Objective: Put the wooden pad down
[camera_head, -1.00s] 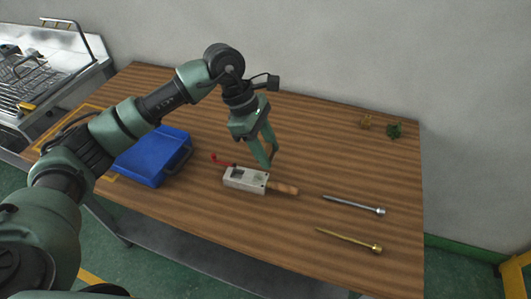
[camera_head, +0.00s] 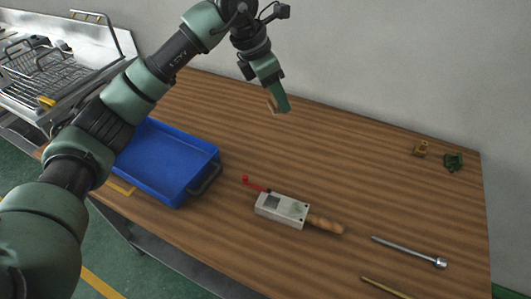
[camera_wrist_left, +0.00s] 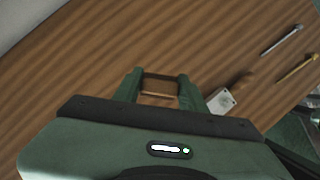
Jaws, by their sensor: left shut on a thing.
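My left gripper (camera_head: 280,104) is shut on the wooden pad (camera_head: 272,105), a small brown piece mostly hidden by a finger in the head view. In the left wrist view the pad (camera_wrist_left: 160,94) spans the gap between the two green fingers of the gripper (camera_wrist_left: 160,76). The gripper hangs above the back middle part of the wooden table (camera_head: 330,165). I cannot tell the exact height of the pad over the table. My right gripper is in neither view.
A grey metal box (camera_head: 281,208) with a red lever and wooden handle lies front centre. A blue tray (camera_head: 165,165) stands left. A silver rod (camera_head: 408,251) and a brass rod (camera_head: 385,288) lie right. Small brown and green pieces (camera_head: 453,161) sit back right. The back middle is clear.

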